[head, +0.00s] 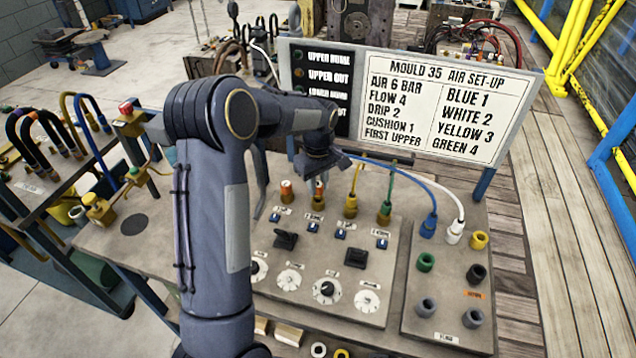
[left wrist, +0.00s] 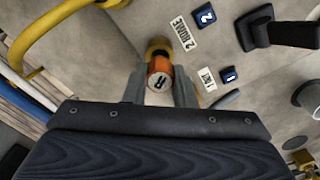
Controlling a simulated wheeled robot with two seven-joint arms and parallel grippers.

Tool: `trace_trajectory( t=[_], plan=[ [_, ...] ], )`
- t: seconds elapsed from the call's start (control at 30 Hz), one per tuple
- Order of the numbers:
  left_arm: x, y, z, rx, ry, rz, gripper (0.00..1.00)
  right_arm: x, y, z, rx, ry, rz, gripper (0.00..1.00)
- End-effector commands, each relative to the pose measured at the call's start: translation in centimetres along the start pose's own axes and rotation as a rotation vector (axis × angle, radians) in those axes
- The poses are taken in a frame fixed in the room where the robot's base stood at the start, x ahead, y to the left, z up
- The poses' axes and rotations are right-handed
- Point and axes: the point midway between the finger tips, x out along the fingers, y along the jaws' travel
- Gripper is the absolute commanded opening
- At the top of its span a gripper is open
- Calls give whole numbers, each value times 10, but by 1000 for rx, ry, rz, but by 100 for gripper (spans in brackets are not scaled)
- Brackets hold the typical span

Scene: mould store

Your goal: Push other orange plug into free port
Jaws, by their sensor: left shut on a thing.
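My left gripper (head: 319,182) is shut on an orange plug with a pale marked top, and reaches down over the second port from the left on the panel. In the left wrist view the plug (left wrist: 160,76) sits between the two grey fingers. Its lower end meets a yellow brass port (left wrist: 158,47); I cannot tell how deep it sits. Another orange plug (head: 287,189) with a pale top stands upright in the leftmost port. Ports with a yellow plug (head: 351,203) and a green plug (head: 386,207) are to the right. My right gripper is not in view.
A sign board (head: 440,110) stands behind the panel. Black levers (head: 286,239) and white dials (head: 289,279) lie in front of the ports. A blue hose (head: 429,225) and a white hose (head: 455,232) plug into the right panel. A hose rack stands at left.

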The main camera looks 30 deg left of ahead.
Motion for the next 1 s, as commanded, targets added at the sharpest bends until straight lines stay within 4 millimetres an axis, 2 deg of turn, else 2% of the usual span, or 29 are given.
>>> trace_trajectory(
  t=[0.57,1.0],
  plan=[
    [3,0,0,0,0,0,1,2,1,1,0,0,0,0],
    [12,0,0,0,0,0,1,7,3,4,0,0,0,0]
  ],
)
